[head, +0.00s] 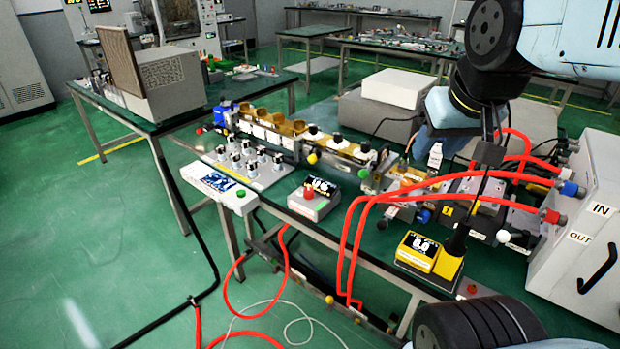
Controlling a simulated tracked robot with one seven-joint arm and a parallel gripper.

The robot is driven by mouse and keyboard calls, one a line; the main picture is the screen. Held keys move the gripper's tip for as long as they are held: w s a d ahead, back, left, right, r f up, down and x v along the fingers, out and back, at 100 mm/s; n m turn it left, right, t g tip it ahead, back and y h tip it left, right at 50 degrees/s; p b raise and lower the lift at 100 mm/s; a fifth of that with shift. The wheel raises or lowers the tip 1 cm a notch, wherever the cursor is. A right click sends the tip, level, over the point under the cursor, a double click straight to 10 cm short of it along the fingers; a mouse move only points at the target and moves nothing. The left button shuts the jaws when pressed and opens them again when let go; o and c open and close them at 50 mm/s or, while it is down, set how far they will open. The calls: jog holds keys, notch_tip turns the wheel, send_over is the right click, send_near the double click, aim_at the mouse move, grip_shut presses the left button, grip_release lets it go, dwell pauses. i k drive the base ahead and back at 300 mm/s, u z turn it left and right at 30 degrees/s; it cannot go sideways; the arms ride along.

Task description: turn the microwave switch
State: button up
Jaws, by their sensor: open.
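A white control box (205,185) with a blue display and a green button (240,193) stands at the left end of the bench. Several silver-black knobs (248,160) stand on a panel beside it. I cannot tell which control is the microwave switch. My gripper (426,152) hangs above the right part of the bench, beyond the red cables. It is open and apart from the knobs; its fingertips are partly hard to make out.
A row of brass and white waveguide parts (300,133) runs along the bench. Thick red cables (365,205) loop over its right side. A yellow display box (417,251) and a white IN/OUT unit (592,225) stand at right. Green floor (130,255) is free at left.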

aim_at(308, 192)
jog(key=z, duration=0.65)
jog(key=k, duration=1.15)
jog(key=u, duration=1.55)
jog(key=i, duration=1.05)
jog(key=z, duration=0.05)
